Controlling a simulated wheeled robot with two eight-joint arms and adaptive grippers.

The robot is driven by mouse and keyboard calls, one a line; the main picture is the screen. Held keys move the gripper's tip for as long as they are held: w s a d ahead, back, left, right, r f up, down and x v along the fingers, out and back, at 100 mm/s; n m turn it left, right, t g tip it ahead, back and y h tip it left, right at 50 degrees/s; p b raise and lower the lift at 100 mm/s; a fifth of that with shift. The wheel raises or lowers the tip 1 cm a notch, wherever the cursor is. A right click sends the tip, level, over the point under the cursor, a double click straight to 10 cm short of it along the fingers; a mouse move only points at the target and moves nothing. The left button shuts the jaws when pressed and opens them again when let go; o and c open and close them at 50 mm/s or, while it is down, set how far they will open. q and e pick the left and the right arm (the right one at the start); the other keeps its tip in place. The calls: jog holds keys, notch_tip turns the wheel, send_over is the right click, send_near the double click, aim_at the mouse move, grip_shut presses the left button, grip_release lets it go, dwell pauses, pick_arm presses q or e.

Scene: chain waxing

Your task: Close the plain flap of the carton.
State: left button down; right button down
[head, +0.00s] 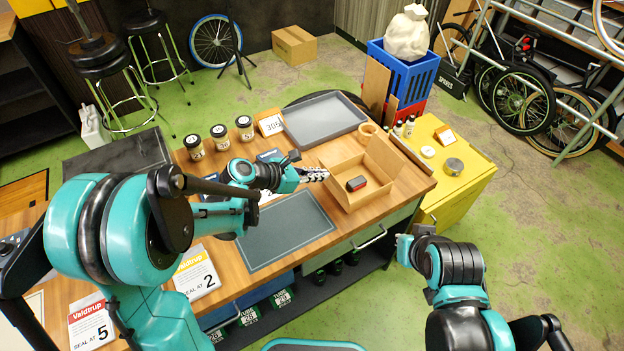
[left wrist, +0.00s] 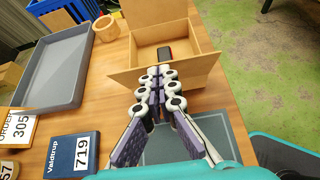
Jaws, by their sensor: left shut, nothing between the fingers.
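The open brown carton (head: 350,199) stands at the right end of the wooden bench, with a small red and black item (head: 356,184) inside. One flap (head: 385,158) stands up on its right far side; it also shows at the top in the left wrist view (left wrist: 155,10). Another flap (left wrist: 205,68) leans outward on the side nearest my left gripper. My left gripper (head: 325,174) is shut and empty, its tips at that near flap; I cannot tell whether they touch. My right gripper (head: 408,243) is beyond the bench's front edge, apart from the carton; its jaws are unclear.
A grey tray (head: 322,120) lies behind the carton, with a tape roll (head: 367,131) beside it. A dark mat (head: 283,232) lies in front. Several jars and an order card (head: 270,124) stand left of the tray. A yellow cabinet (head: 460,185) stands to the right.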

pick_arm(q)
jog(key=shift+r, duration=0.1)
pick_arm(e)
jog(key=shift+r, duration=0.15)
pick_arm(q)
jog(key=shift+w+d+r+g+y+p, duration=0.2)
jog(key=shift+d+g+y+p, duration=0.15)
jog(key=shift+p, duration=0.3)
pick_arm(e)
jog(key=shift+d+r, duration=0.2)
jog(key=shift+r, duration=0.25)
jog(key=shift+r, duration=0.25)
